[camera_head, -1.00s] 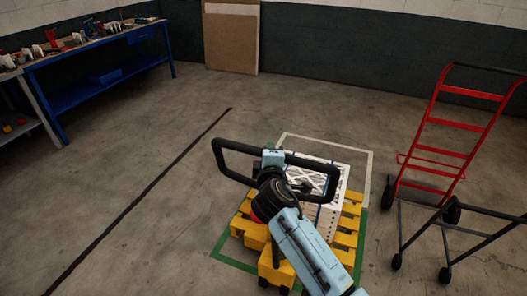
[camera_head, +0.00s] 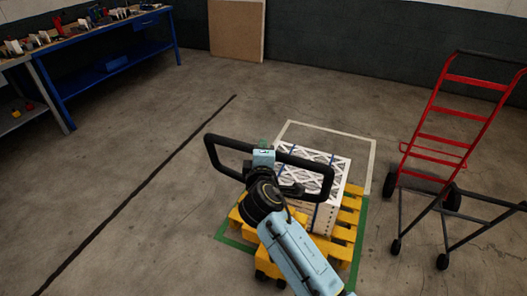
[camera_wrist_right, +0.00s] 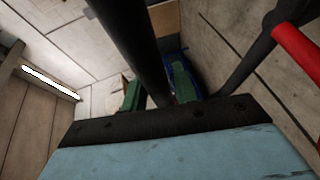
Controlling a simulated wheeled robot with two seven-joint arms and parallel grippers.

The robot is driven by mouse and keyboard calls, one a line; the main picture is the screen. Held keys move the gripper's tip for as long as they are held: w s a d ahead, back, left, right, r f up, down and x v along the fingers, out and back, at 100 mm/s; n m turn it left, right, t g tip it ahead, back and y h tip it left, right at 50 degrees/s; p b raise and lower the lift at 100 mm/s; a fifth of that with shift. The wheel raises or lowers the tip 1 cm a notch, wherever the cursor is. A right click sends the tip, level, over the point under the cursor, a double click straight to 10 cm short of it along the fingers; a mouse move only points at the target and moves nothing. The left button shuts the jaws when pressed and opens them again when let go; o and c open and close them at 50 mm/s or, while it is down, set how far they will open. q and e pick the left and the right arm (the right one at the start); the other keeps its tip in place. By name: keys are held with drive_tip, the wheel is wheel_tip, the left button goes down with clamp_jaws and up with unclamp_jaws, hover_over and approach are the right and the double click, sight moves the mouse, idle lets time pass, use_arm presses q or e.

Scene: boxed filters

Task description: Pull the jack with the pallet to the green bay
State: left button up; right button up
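The jack's black loop handle (camera_head: 312,160) stands upright in the head view. My right gripper (camera_head: 264,160) is at its crossbar; the right wrist view shows its green fingers (camera_wrist_right: 157,92) on either side of a black bar (camera_wrist_right: 138,45). They look closed on it. The yellow pallet (camera_head: 342,235) carries a strapped stack of white boxed filters (camera_head: 325,163). The jack's yellow body (camera_head: 267,262) shows at the near side, partly behind my arm. The green bay outline (camera_head: 361,235) runs around the pallet's near part. My left gripper is out of view.
A white floor outline (camera_head: 330,131) adjoins the green one at the back. A red hand truck (camera_head: 435,143) and a dark-framed cart (camera_head: 440,225) stand close on the right. A blue workbench (camera_head: 110,65) is at far left. Floor left of the dark line (camera_head: 150,185) is clear.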

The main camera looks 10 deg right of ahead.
drive_tip(key=o, duration=0.4)
drive_tip(key=shift+a+f, duration=0.25)
drive_tip(key=shift+f, duration=0.05)
drive_tip(key=shift+c, duration=0.2)
drive_tip(key=shift+r, duration=0.15)
drive_tip(key=shift+d, duration=0.1)
drive_tip(key=b+v, duration=0.1)
drive_tip(key=v, duration=1.2)
drive_tip(key=shift+s+r, duration=0.1)
drive_tip(key=shift+r, duration=0.1)
